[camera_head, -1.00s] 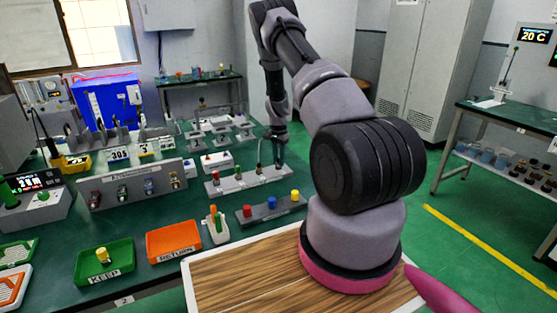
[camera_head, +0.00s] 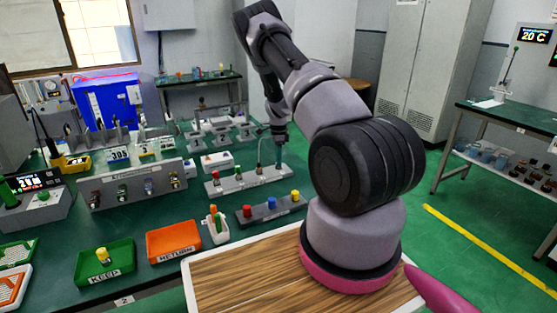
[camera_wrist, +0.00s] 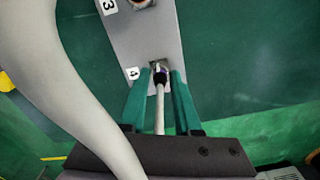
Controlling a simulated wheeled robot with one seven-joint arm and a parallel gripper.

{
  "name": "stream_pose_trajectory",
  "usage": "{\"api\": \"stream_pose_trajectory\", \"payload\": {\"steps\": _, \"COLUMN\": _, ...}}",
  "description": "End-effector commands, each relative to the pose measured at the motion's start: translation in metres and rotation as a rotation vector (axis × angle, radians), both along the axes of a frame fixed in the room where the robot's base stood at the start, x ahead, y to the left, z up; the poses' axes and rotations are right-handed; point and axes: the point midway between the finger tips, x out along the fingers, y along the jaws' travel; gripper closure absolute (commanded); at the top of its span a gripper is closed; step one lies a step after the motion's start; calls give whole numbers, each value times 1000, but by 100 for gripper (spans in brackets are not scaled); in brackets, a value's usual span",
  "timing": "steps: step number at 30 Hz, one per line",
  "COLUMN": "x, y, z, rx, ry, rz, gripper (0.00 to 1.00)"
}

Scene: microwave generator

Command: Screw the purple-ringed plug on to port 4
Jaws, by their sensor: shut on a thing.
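In the wrist view, the plug (camera_wrist: 161,78) has a dark purple ring and a pale cable running back toward the camera. My gripper (camera_wrist: 161,82) has its two green fingers on either side of the plug and is shut on it. The plug's front end is at port 4 (camera_wrist: 156,65), beside the "4" label (camera_wrist: 132,73) on the grey port strip (camera_wrist: 142,38). I cannot tell whether it is threaded on. In the head view, my gripper (camera_head: 280,157) points down at the right end of the grey strip (camera_head: 235,184).
A thick pale hose-like shape (camera_wrist: 60,80) crosses the left of the wrist view. In the head view, a block with coloured knobs (camera_head: 270,211), an orange RETURN tray (camera_head: 172,242) and a green KEEP tray (camera_head: 104,262) stand nearer on the green table.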

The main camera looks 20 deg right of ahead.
Motion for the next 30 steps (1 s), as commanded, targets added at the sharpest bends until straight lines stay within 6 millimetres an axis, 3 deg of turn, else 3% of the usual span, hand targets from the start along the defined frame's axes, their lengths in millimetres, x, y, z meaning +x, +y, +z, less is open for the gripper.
{"api": "stream_pose_trajectory", "payload": {"steps": 19, "x": 1, "y": 0, "z": 1, "rx": -1, "ry": -2, "rz": -48, "gripper": 100}}
{"api": "stream_pose_trajectory", "payload": {"steps": 20, "x": 1, "y": 0, "z": 1, "rx": -1, "ry": -2, "rz": -48, "gripper": 57}}
{"api": "stream_pose_trajectory", "payload": {"steps": 21, "x": 1, "y": 0, "z": 1, "rx": -1, "ry": -2, "rz": -48, "gripper": 42}}
{"api": "stream_pose_trajectory", "payload": {"steps": 22, "x": 1, "y": 0, "z": 1, "rx": -1, "ry": -2, "rz": -48, "gripper": 38}}
{"api": "stream_pose_trajectory", "payload": {"steps": 30, "x": 0, "y": 0, "z": 0, "rx": 0, "ry": -1, "rz": -48, "gripper": 38}}
